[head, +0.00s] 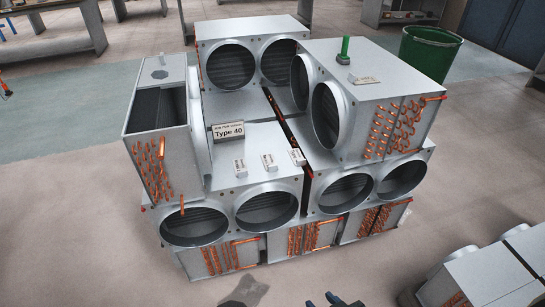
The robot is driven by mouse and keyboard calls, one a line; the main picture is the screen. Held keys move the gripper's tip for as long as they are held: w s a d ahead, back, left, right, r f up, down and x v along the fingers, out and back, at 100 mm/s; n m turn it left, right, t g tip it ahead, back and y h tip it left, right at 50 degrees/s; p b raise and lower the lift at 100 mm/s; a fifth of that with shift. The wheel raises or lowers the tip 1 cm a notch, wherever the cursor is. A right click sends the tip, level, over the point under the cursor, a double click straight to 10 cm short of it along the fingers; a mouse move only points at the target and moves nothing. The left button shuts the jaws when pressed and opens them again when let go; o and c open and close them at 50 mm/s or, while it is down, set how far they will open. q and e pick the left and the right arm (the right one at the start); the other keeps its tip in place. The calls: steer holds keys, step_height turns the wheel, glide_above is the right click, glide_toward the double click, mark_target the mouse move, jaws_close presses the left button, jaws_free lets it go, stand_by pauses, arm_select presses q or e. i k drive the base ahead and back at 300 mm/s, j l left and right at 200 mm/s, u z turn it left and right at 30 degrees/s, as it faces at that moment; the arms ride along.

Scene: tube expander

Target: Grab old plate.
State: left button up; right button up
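A plate reading "Type 40" (229,131) stands on top of the middle metal unit, leaning back slightly. Several smaller light plates lie near it: a left one (240,168), a middle one (268,161) and a right one (298,156). Another small plate (364,79) lies on the upper right unit. I cannot tell which of them is the old plate. Only dark tips of my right gripper (336,300) show at the bottom edge, well below the plates and apart from them. A dark part at the bottom, left of it, may be my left arm; its fingers cannot be made out.
Stacked metal duct units (245,150) with round openings and copper coils fill the middle. A green tool (344,50) stands on the upper right unit. More units (480,275) stand at lower right, and a green bin (430,52) at back right. Floor at left is clear.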

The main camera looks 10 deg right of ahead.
mark_target(359, 81)
steer(key=i+j+z, duration=0.25)
steer(key=j+z, duration=0.25)
steer(key=j, duration=0.25)
steer(key=j+z, duration=0.25)
steer(key=j, duration=0.15)
steer(key=i, duration=0.05)
